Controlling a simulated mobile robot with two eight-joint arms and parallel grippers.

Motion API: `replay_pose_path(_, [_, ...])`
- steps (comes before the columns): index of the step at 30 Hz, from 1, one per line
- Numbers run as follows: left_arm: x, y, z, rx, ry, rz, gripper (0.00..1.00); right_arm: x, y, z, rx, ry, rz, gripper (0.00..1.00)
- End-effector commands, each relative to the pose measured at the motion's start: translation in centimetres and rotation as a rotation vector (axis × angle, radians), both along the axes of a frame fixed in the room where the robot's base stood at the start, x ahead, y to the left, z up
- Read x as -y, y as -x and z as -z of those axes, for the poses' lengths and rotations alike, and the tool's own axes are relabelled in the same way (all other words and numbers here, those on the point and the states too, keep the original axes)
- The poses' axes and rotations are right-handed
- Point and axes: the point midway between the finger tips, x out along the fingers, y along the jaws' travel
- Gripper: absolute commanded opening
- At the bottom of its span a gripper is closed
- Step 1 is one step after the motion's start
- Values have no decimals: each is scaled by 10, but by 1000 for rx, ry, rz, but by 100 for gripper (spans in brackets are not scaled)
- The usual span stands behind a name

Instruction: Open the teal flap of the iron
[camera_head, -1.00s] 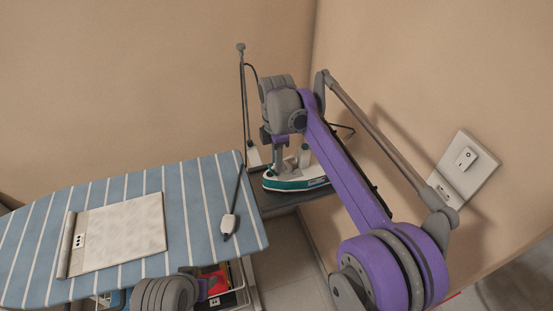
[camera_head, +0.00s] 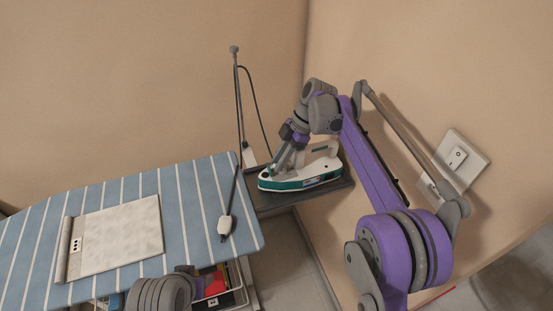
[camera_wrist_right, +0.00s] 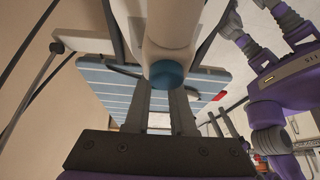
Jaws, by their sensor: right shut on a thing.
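The iron (camera_head: 315,177), white with a teal band, lies on the dark rest (camera_head: 270,200) at the end of the ironing board. My right gripper (camera_head: 280,166) comes down slanted onto the iron's near-left part, its fingers close together. In the right wrist view the white iron body (camera_wrist_right: 168,35) is near. A round teal part, the flap (camera_wrist_right: 166,74), is at the fingertips of my right gripper (camera_wrist_right: 160,92), which is shut on it. The exact contact is hidden. My left gripper (camera_wrist_right: 264,35) shows at the upper right with its fingers apart, away from the iron.
The striped blue ironing board (camera_head: 195,200) fills the left, with a pale panel (camera_head: 120,235) on it. A cord with a white piece (camera_head: 226,225) lies near its right edge. A thin pole (camera_head: 238,100) stands behind. A wall socket (camera_head: 456,158) is at the right.

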Motion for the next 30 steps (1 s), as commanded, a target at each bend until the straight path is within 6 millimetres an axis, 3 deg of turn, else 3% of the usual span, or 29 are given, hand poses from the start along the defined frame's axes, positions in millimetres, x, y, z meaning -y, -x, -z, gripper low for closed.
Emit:
replay_pose_path(21, [0, 0, 0, 0, 0, 0, 50, 4, -1, 3, -30, -84, 0, 0])
replay_pose_path(22, [0, 0, 0, 0, 0, 0, 50, 4, -1, 3, -30, -84, 0, 28])
replay_pose_path(24, [0, 0, 0, 0, 0, 0, 50, 4, -1, 3, -30, -84, 0, 40])
replay_pose_path(26, [0, 0, 0, 0, 0, 0, 50, 4, -1, 3, -30, -84, 0, 51])
replay_pose_path(30, [0, 0, 0, 0, 0, 0, 50, 4, -1, 3, -30, -84, 0, 52])
